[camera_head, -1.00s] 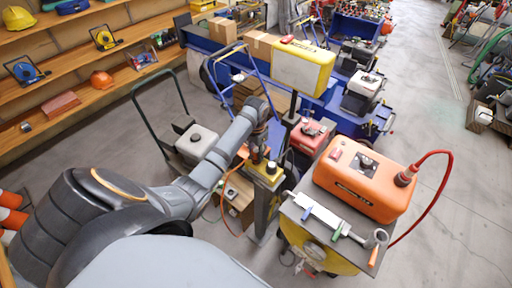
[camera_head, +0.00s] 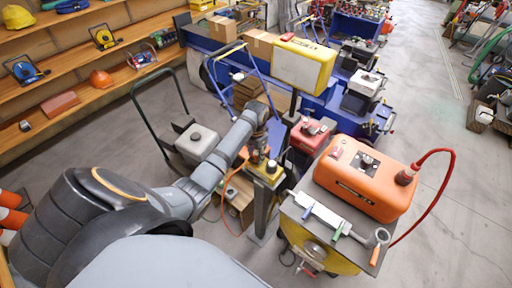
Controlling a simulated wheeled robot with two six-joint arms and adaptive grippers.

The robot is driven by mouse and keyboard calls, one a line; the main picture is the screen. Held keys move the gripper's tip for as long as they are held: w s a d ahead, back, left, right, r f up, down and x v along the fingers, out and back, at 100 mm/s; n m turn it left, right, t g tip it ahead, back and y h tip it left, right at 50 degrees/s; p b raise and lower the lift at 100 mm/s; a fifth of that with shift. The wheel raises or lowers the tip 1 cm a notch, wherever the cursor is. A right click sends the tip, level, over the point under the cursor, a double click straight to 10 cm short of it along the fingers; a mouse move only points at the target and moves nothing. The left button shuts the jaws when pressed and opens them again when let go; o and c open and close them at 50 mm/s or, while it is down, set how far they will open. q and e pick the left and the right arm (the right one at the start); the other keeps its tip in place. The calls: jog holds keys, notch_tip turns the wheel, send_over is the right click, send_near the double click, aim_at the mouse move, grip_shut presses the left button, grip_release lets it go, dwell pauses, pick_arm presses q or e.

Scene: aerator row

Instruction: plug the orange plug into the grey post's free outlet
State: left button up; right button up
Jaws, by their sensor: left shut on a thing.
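My left gripper (camera_head: 259,150) reaches down over the top of the grey post (camera_head: 263,212). It is shut on the orange plug, which is mostly hidden by the fingers. The plug's orange cord (camera_head: 238,165) bends out to the left and hangs down beside the post. My right gripper is not in view.
An orange tank (camera_head: 362,185) with a red hose stands on a cart with a grey top (camera_head: 305,222), close right of the post. Open floor (camera_head: 455,200) lies at right.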

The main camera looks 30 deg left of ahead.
pick_arm(q)
jog(key=shift+f, duration=0.15)
jog(key=o, duration=1.3)
jog(key=shift+c, duration=0.2)
jog(key=shift+r, duration=0.35)
notch_tip(320, 180, up, 7)
jog(key=shift+f, duration=0.1)
